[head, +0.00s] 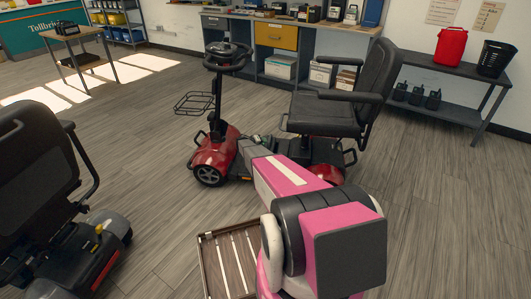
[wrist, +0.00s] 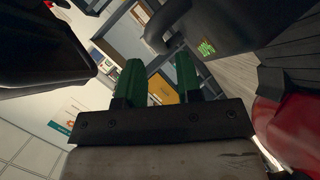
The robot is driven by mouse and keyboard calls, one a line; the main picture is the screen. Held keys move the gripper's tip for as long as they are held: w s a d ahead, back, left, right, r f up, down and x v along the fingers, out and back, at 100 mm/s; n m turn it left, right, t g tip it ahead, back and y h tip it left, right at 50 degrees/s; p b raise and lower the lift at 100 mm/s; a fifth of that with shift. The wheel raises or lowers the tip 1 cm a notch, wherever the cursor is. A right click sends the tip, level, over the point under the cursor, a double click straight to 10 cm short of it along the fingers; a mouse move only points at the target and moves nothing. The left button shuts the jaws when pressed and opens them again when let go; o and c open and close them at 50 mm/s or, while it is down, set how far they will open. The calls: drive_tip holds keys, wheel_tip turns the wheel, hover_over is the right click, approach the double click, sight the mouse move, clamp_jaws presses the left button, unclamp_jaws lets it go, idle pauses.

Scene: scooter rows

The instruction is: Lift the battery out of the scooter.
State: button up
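A red and black scooter (head: 215,157) with a black seat (head: 322,113) stands in the middle of the head view. My pink and white arm reaches toward its middle, beside the seat. The fingers are hard to make out there. In the wrist view my gripper (wrist: 160,78) shows two green fingers standing apart with nothing between them. Beyond them at upper right is a dark body with small green marks (wrist: 207,47) and a curved, handle-like part. I cannot tell whether it is the battery. A red scooter panel (wrist: 290,125) is at the right. No battery is clearly visible in the head view.
Another dark scooter (head: 40,190) stands at the left. A slatted tray (head: 204,262) is in front, beside my arm. A workbench (head: 310,65) and a shelf with a red can (head: 451,47) line the back. The grey plank floor is clear between the scooters.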

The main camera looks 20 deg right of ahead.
drive_tip(key=shift+w+r+x, duration=0.1)
drive_tip(key=shift+x, duration=1.05)
drive_tip(key=shift+w+r+x, duration=0.1)
drive_tip(key=shift+r+x, duration=0.05)
drive_tip(key=shift+x, duration=1)
drive_tip(key=shift+w+r+x, duration=0.1)
drive_tip(key=shift+x, duration=1.05)
clamp_jaws()
drive_tip(key=shift+r, duration=0.1)
